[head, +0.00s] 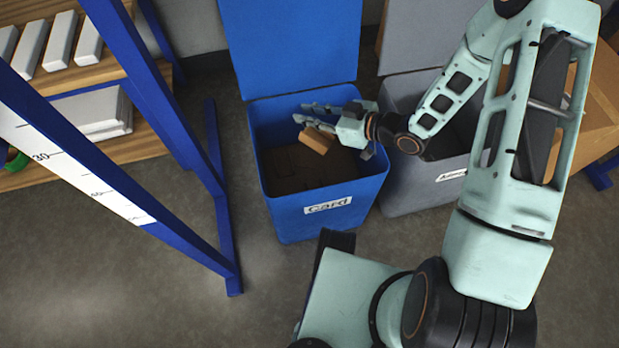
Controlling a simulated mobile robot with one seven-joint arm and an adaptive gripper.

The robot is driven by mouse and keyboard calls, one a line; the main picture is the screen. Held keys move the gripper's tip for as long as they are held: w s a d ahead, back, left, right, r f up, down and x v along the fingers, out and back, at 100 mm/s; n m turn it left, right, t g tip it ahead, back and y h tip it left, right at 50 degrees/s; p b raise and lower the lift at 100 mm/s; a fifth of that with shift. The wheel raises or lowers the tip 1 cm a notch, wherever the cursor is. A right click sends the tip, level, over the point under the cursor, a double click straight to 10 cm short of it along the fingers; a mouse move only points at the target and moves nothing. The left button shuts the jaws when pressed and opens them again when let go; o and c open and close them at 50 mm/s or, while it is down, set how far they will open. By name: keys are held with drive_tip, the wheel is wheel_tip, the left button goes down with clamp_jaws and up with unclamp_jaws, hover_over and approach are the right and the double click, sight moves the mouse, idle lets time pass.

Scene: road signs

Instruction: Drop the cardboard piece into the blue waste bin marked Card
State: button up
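The blue waste bin (318,219) stands on the floor in the middle of the view, with a white label reading "Card" (327,205) on its front. Its lid (290,45) is raised at the back. My gripper (312,115) is over the bin's opening, coming in from the right, with its fingers spread apart. The small light-brown cardboard piece (316,141) shows just below the nearer finger, inside the outline of the bin's opening. It does not appear to lie between the fingers. Whether it touches the finger or anything in the bin, I cannot tell.
Dark brown contents (300,178) show inside the blue bin. A grey bin (425,192) with a label stands close on its right, partly hidden by my arm. A blue-framed shelf (150,95) with white boxes stands at left.

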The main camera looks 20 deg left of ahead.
drive_tip(key=shift+o, duration=0.2)
drive_tip(key=shift+d, duration=0.1)
drive_tip(key=v, duration=1.1)
drive_tip(key=shift+d, duration=0.4)
drive_tip(key=shift+r, duration=0.15)
